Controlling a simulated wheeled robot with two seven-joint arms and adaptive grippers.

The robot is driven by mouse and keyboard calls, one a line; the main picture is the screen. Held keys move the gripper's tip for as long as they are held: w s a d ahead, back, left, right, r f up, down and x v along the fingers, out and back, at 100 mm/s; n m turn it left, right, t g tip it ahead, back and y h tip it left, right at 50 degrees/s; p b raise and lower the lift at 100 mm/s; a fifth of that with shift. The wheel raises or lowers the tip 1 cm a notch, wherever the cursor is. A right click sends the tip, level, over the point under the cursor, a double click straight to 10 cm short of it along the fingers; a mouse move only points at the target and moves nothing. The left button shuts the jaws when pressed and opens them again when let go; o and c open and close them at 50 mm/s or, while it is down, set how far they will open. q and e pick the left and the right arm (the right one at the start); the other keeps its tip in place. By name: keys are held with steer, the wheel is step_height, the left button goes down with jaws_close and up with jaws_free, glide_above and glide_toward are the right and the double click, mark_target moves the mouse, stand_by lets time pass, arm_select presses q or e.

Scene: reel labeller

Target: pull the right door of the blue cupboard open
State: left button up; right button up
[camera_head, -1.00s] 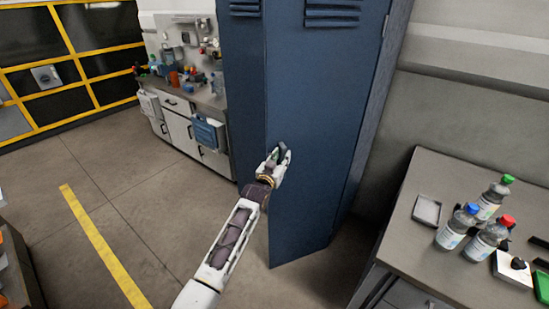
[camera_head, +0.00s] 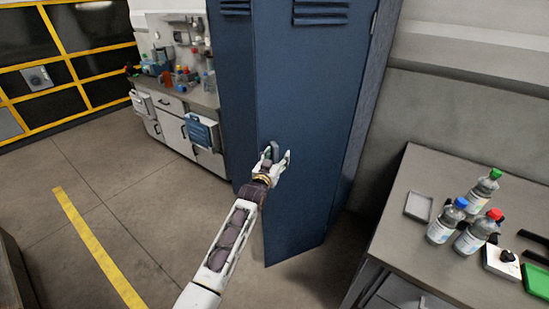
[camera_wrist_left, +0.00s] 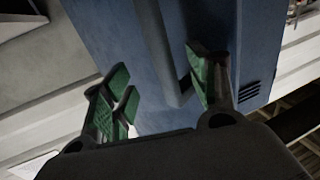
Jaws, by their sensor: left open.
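The blue cupboard's right door (camera_head: 318,110) stands ajar, its left free edge swung out toward me and its hinge side on the right. The left part of the cupboard (camera_head: 230,90) is beside and behind it. My left gripper (camera_head: 275,155) is at the door's front, near its left edge. The handle is mostly hidden in the head view. My right gripper is not in view.
A grey table (camera_head: 400,245) with bottles (camera_head: 442,222), a small tray (camera_head: 418,206) and a green bin (camera_head: 537,281) stands right of the cupboard. A workbench (camera_head: 180,130) is behind on the left.

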arm_select(q)
steer(key=shift+s+d+r, duration=0.15)
steer(key=shift+d+r, duration=0.25)
steer(key=shift+f+v, duration=0.15)
steer(key=shift+v, duration=0.6)
steer(key=shift+f+v, duration=0.1)
steer(key=shift+v, duration=0.65)
steer(key=a+v, duration=0.1)
steer(key=v, duration=0.8)
steer(key=shift+f, duration=0.2)
